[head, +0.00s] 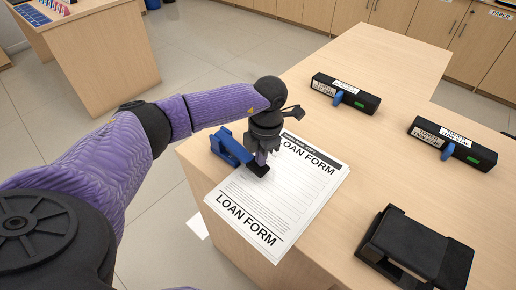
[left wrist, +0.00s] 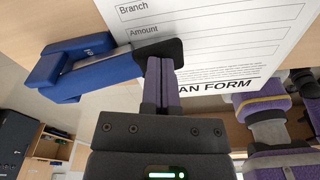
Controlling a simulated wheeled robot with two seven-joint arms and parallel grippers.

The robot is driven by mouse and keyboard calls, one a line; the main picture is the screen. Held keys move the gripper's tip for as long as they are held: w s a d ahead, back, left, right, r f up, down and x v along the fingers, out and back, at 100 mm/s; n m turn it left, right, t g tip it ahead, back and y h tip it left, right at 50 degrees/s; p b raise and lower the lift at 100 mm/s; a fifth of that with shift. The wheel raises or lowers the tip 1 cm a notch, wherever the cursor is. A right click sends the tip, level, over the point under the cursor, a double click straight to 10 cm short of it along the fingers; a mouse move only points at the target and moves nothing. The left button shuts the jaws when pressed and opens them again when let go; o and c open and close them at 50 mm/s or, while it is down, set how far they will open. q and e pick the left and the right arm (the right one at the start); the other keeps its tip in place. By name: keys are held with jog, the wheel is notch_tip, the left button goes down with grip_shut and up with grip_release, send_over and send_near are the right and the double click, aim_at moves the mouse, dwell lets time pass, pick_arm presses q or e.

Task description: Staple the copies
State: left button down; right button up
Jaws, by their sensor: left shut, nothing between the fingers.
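A stack of loan form copies (head: 290,195) lies on the wooden counter, with its near corner reaching the counter's edge. A blue stapler (head: 230,147) with a black end stands at the left side of the stack, its black end over the paper. In the left wrist view the stapler (left wrist: 85,72) reaches over the edge of the form (left wrist: 215,45). My left gripper (head: 262,157) is shut and empty, pointing down, its fingertips at the stapler's black end and seemingly touching it. The left gripper's fingers (left wrist: 160,72) hide part of that end. My right gripper is not seen.
Two black labelled devices with blue levers, one at the back (head: 346,95) and one at the right (head: 453,145), stand on the counter (head: 360,150). A black device (head: 415,250) sits at the near right. A white sheet (head: 197,226) lies on the floor.

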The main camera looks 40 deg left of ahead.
pick_arm(q)
jog(key=shift+w+d+r+b, duration=0.1)
jog(key=shift+w+d+b, duration=0.15)
jog(key=shift+w+b, duration=0.3)
jog(key=shift+w+d+r+b, duration=0.1)
jog(key=shift+w+d+b, duration=0.2)
jog(key=shift+w, duration=0.35)
jog(key=shift+w+r, duration=0.15)
jog(key=shift+w, duration=0.1)
jog(key=shift+r, duration=0.15)
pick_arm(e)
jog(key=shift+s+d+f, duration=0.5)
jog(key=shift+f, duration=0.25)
pick_arm(q)
jog(key=shift+r, duration=0.15)
notch_tip(320, 180, up, 10)
jog(key=p, duration=0.3)
jog(key=shift+w+d+f, duration=0.2)
jog(key=shift+w+f, duration=0.05)
jog(key=shift+w, duration=0.15)
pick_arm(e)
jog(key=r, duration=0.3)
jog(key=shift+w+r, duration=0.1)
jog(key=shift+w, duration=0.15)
